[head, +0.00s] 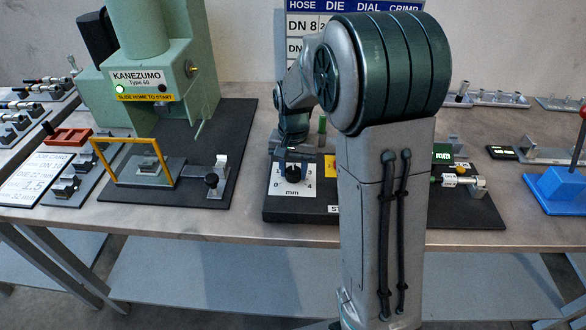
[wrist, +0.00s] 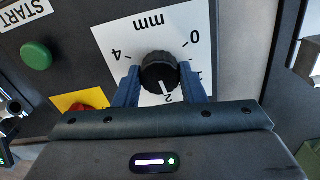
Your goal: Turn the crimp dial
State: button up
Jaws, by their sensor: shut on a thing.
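The crimp dial is a black ribbed knob (wrist: 160,70) with a white pointer line, in the middle of a white scale plate (wrist: 118,42) marked in mm. In the wrist view the pointer line is at or close to the 2 mark. The 0 and 4 marks also show; the rest of the scale is partly hidden by my gripper. My gripper (wrist: 159,82) has its two blue fingers on either side of the knob and is shut on it. In the head view the dial (head: 293,174) sits below my gripper (head: 294,162), left of my arm.
A green button (wrist: 36,54) marked START and a red knob on a yellow patch (wrist: 83,104) are beside the plate. A green press (head: 170,60) stands left, with a yellow-framed guard (head: 128,140). A blue stand with a red lever (head: 560,185) is at right. My arm hides part of the panel.

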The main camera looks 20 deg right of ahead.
aim_at(293, 170)
jog(key=shift+n+b, duration=0.3)
jog(key=shift+n, duration=1.8)
jog(key=shift+r, duration=0.1)
jog(key=shift+w, duration=0.1)
jog(key=o, duration=1)
notch_tip(293, 170, up, 14)
